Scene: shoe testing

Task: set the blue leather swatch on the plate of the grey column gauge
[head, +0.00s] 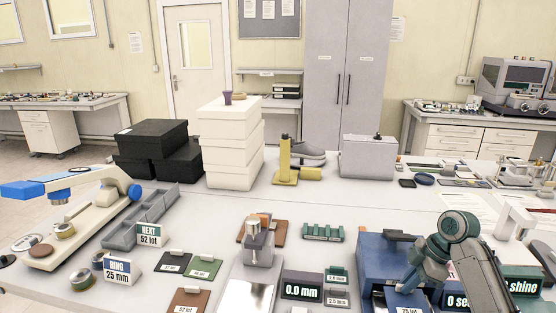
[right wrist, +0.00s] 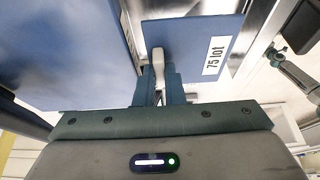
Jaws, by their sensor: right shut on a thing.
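The blue leather swatch (head: 398,299) with a "75 lot" label is low at the right of the head view, partly cut off by the bottom edge. In the right wrist view the swatch (right wrist: 188,38) hangs by a pale tab between my fingertips. My right gripper (head: 408,284) is shut on that tab, and its fingers (right wrist: 160,80) show close up. The grey column gauge (head: 259,238) stands left of the gripper, with a bright metal plate (head: 248,286) in front. The plate looks bare. My left gripper is not in view.
A blue box-shaped instrument (head: 382,258) stands right beside the swatch. A "0.0 mm" display (head: 301,287) and small blocks (head: 337,289) lie between gauge and gripper. Brown (head: 190,302) and green (head: 203,267) swatches lie left of the plate. White boxes (head: 231,145) stand behind.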

